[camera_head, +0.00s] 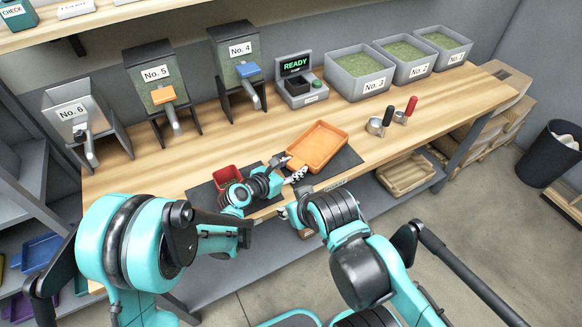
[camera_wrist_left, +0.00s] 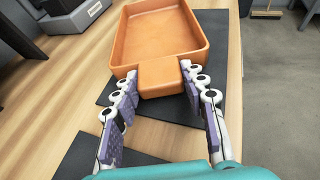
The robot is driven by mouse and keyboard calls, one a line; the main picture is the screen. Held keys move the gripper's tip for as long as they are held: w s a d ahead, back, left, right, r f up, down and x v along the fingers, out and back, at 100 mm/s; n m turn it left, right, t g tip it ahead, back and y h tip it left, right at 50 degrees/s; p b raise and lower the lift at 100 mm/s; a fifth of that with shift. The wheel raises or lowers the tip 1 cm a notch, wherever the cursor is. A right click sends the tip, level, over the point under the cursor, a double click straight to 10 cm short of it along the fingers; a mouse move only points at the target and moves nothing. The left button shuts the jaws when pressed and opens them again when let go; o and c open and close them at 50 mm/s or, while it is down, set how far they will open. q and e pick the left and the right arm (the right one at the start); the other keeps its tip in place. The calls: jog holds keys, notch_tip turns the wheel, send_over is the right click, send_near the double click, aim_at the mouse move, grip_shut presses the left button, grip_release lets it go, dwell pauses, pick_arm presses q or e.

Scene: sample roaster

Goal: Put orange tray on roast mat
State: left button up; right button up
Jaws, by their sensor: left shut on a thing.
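The orange tray (camera_head: 318,146) is upright and empty, above or on a dark mat (camera_head: 347,161) at the table's front edge. In the left wrist view the tray (camera_wrist_left: 160,35) covers much of that mat (camera_wrist_left: 225,60); I cannot tell whether it touches it. My left gripper (camera_head: 289,167) is shut on the tray's near tab handle, with a finger on each side of it (camera_wrist_left: 158,78). My right gripper (camera_head: 300,222) is at the table's front edge, mostly hidden by its own arm; its jaws do not show clearly. The mat's front label is too small to read.
A second dark mat (camera_head: 205,195) with a red container (camera_head: 227,175) lies to the left. Scoops (camera_head: 377,125) stand right of the tray. Hoppers (camera_head: 157,92), a READY device (camera_head: 298,83) and grey bins (camera_head: 360,78) line the back. Bare wood lies between.

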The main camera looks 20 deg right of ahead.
pick_arm(q)
jog(key=shift+f, duration=0.15)
jog(key=o, duration=1.3)
jog(key=shift+w+a, duration=0.1)
